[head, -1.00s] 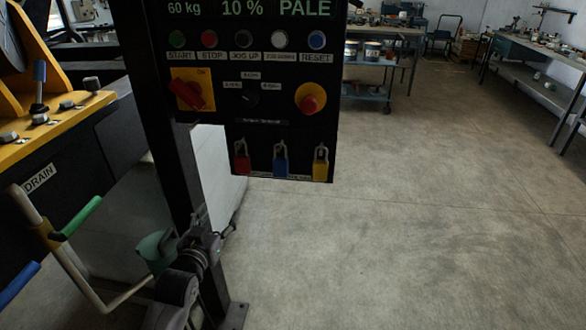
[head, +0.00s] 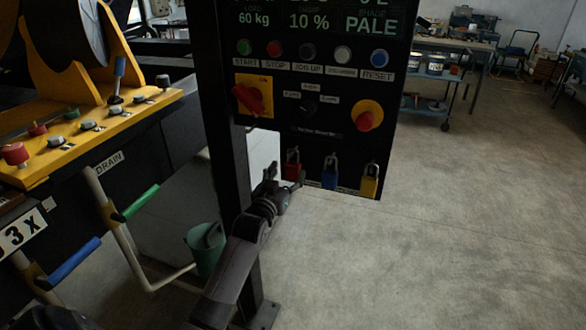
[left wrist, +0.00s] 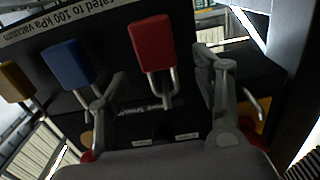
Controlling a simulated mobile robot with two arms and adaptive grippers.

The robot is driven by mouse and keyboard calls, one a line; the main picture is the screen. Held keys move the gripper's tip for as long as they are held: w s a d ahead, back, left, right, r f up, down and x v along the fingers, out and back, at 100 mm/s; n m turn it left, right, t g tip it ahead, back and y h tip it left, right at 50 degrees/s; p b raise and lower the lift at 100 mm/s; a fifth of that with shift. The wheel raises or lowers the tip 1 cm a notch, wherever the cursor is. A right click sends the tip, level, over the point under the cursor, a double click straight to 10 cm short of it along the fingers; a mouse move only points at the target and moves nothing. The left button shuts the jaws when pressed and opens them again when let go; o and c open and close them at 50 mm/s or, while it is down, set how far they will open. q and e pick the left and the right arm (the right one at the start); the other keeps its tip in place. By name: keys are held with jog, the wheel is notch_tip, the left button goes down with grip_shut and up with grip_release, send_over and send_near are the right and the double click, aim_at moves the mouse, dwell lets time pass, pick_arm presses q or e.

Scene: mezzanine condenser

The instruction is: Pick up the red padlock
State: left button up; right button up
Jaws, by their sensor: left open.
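The red padlock (head: 292,171) hangs by its shackle at the lower left of the black control panel (head: 312,108). My left gripper (head: 286,178) is open just below and in front of it, and its fingers overlap the padlock's lower part in the head view. In the left wrist view the red padlock (left wrist: 152,44) lies between the two spread fingers (left wrist: 160,68), with a visible gap on both sides. Its shackle hangs from the panel there. My right gripper is not in view.
A blue padlock (head: 329,176) and a yellow padlock (head: 370,184) hang to the right of the red one. A black post (head: 225,110) stands left of the panel. A yellow machine console (head: 90,135) and a green bucket (head: 206,248) are at left.

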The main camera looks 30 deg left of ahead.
aim_at(292, 167)
pick_arm(q)
jog(key=shift+w+r, duration=0.15)
jog(key=shift+w, duration=0.25)
jog(key=p+x, duration=0.1)
jog(key=x, duration=0.2)
jog(key=shift+w, duration=0.15)
jog(key=shift+w+a, duration=0.15)
jog(key=shift+w, duration=0.4)
jog(key=shift+s, duration=0.1)
jog(key=c, duration=1.3)
jog(key=shift+c, duration=0.2)
